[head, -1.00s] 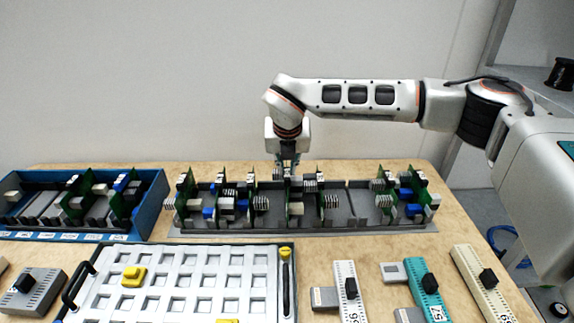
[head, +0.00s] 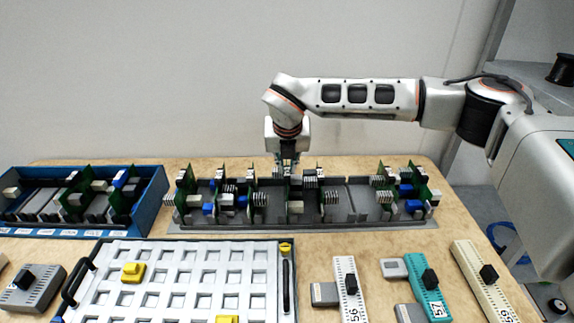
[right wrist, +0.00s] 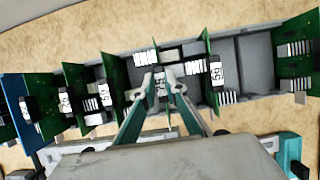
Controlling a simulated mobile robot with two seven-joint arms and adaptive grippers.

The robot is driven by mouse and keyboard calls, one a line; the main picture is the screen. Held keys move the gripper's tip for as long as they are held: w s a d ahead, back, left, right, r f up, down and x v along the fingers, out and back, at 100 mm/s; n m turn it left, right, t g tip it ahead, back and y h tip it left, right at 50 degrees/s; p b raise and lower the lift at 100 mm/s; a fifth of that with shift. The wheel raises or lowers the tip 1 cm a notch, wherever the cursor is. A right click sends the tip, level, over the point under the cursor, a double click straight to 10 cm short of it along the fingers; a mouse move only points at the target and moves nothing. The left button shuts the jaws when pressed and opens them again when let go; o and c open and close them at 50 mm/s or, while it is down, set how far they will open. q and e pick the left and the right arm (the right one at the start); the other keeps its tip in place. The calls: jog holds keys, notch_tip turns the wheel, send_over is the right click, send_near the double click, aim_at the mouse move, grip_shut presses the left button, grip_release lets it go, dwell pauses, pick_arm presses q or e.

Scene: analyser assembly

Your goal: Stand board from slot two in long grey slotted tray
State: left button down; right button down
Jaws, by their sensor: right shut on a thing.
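The long grey slotted tray (head: 345,222) lies across the table, with several green boards (head: 324,200) upright in it. My right gripper (head: 288,168) reaches down over the tray's middle. In the right wrist view, its fingers (right wrist: 162,90) are closed on a board (right wrist: 159,82) with a white label. That board is mostly hidden by the fingers, and its lower end seems within the tray; I cannot tell whether it is seated. Slot numbers cannot be read. My left gripper is not in view.
A blue tray (head: 152,205) with more boards stands at the left. A white grid panel (head: 205,252) with yellow pieces and several labelled modules, one teal (head: 431,300), lie in front. A gap in the grey tray, right of its middle, holds no board.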

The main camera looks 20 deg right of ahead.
jog(key=shift+f, duration=0.3)
dwell(0.4)
jog(key=c, duration=2)
grip_release()
jog(key=shift+o, duration=0.8)
jog(key=shift+r, duration=0.2)
jog(key=shift+r+p, duration=1.25)
jog(key=shift+r, duration=0.55)
jog(key=shift+r+p, duration=0.35)
jog(key=shift+r, duration=0.3)
notch_tip(320, 180, up, 6)
jog(key=p, duration=0.2)
jog(key=shift+f+p, duration=0.15)
jog(key=shift+p, duration=0.25)
